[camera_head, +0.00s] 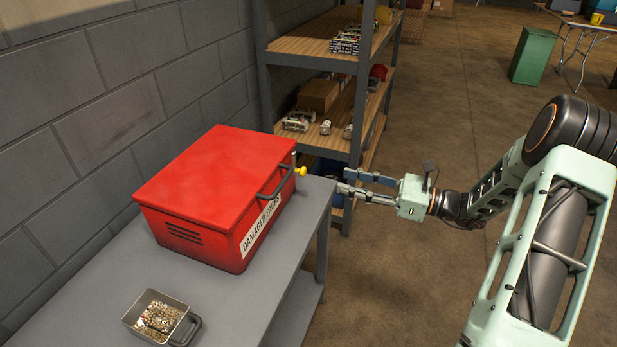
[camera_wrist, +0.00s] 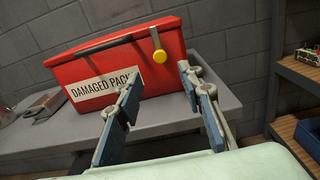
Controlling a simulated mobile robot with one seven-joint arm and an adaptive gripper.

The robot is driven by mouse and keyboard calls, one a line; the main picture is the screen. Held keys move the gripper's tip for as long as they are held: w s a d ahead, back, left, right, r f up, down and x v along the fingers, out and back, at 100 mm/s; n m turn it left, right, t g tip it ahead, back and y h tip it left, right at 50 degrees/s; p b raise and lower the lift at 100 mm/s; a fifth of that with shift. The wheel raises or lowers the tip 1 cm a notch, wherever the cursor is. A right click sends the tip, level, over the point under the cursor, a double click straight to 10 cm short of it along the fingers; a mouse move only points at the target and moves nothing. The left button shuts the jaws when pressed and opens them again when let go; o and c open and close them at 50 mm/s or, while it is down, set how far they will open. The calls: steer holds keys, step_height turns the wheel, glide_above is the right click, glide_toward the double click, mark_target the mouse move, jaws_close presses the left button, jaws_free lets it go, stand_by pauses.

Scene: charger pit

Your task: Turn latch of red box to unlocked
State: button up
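The red box (camera_head: 215,185) stands closed on a grey bench by the wall, with a dark handle and a "DAMAGED PACKS" label on its front. Its latch (camera_head: 300,171) is a yellow piece near the front's far end. In the wrist view the latch (camera_wrist: 158,48) is a pale bar with a round yellow knob at its lower end, right of the handle on the red box (camera_wrist: 120,65). My gripper (camera_head: 342,182) is open and empty, a little right of the latch and apart from it. In the wrist view its fingers (camera_wrist: 157,78) point toward the box front, below the knob.
The grey bench (camera_head: 110,275) carries a small metal container (camera_head: 157,315) of small pieces at its near end. A shelf rack (camera_head: 335,60) with several items stands behind the bench. The floor to the right is open, with a green bin (camera_head: 533,55) far back.

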mark_target(305, 172)
steer(key=b+x, duration=0.2)
steer(key=x, duration=0.8)
jaws_close()
